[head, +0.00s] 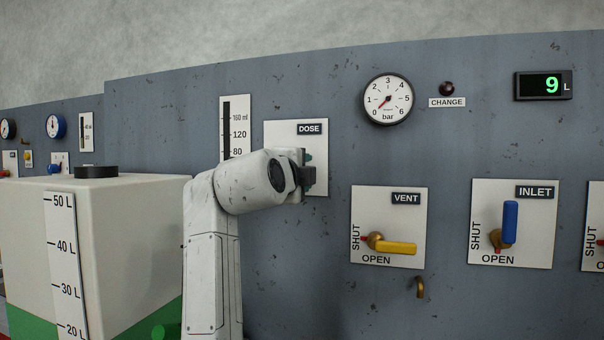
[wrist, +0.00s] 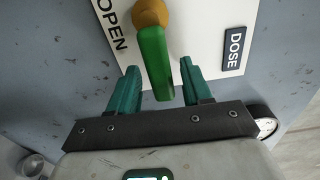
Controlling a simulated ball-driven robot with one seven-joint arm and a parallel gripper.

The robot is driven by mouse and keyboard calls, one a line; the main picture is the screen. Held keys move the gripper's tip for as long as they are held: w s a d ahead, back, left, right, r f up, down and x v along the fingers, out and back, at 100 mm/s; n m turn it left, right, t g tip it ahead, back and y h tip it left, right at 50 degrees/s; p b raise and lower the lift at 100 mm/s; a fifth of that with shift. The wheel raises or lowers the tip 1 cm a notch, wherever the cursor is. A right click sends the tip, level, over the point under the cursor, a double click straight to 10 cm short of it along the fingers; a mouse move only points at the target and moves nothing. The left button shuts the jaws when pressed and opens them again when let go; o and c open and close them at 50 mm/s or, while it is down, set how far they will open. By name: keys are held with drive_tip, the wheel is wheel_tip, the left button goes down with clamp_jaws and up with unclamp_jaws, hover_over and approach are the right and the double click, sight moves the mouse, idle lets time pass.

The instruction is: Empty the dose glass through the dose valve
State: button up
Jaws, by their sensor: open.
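The dose valve has a green lever (wrist: 154,65) on a brass hub (wrist: 152,14). In the wrist view the lever points from the hub toward my gripper (wrist: 160,80). My gripper is open, with one teal finger on each side of the lever's end, and no grip on it shows. In the head view my gripper (head: 306,172) is at the white DOSE plate (head: 283,133) and hides the lever. The dose glass (head: 227,120) is a dark upright strip with ml marks left of the plate; its lower part is behind my arm.
Right of the dose plate are the VENT valve with a yellow lever (head: 395,247) and the INLET valve with a blue lever (head: 510,222). A bar gauge (head: 388,99) reads near zero. A display (head: 543,86) shows 9 L. A white tank (head: 130,240) stands at left.

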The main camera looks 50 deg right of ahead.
drive_tip(key=v, duration=1)
drive_tip(key=shift+a, duration=0.4)
drive_tip(key=shift+s, duration=0.1)
